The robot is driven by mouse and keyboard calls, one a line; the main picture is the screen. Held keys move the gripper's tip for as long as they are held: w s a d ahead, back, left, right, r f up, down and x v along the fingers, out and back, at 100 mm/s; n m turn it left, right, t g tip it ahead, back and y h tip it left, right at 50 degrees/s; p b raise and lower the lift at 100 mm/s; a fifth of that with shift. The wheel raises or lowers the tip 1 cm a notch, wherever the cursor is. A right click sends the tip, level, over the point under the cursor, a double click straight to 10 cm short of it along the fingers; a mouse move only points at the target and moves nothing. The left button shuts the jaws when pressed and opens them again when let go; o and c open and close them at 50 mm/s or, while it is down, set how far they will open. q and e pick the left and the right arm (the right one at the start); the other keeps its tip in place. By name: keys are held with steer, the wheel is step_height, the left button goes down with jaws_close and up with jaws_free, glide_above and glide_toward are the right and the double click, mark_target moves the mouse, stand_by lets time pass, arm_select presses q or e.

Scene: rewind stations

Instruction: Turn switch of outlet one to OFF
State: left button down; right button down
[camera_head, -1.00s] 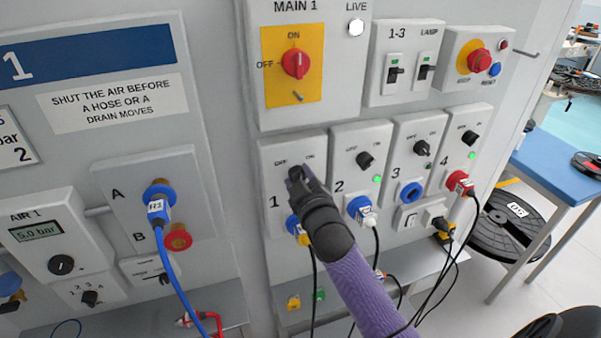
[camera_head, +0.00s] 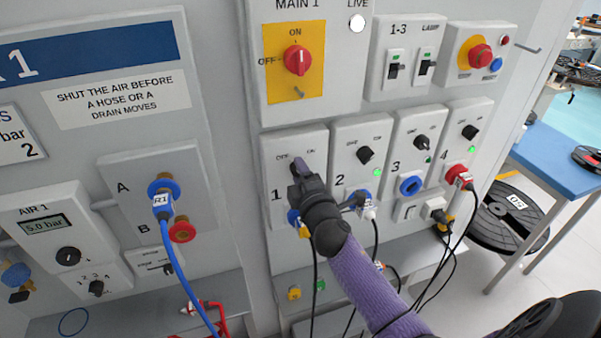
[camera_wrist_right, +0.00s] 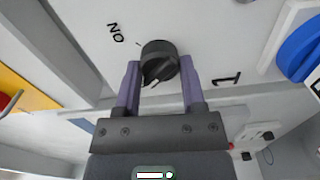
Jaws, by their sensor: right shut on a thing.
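The outlet one panel (camera_head: 319,142) is left of the outlet two panel, with OFF and ON printed above its switch. My right gripper (camera_head: 299,168) is at that switch and hides it in the head view. In the right wrist view, the round black switch knob (camera_wrist_right: 158,58) sits between the two purple fingers of my right gripper (camera_wrist_right: 161,76), which is shut on it. The ON mark is beyond the knob at upper left. I cannot tell exactly which way the knob points. Outlet one's lamp is not visible behind my gripper. My left gripper is out of view.
The red main switch (camera_head: 298,60) is above. Outlet two's switch (camera_head: 364,154) is close on the right, with a lit green lamp. Plugs and black cables hang below the outlets. A blue hose (camera_head: 178,262) hangs on the left.

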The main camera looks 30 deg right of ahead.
steer(key=shift+n, duration=0.4)
stand_by(0.3)
steer(key=shift+c, duration=0.9)
jaws_free()
steer(key=v, duration=1)
steer(key=shift+p, duration=0.3)
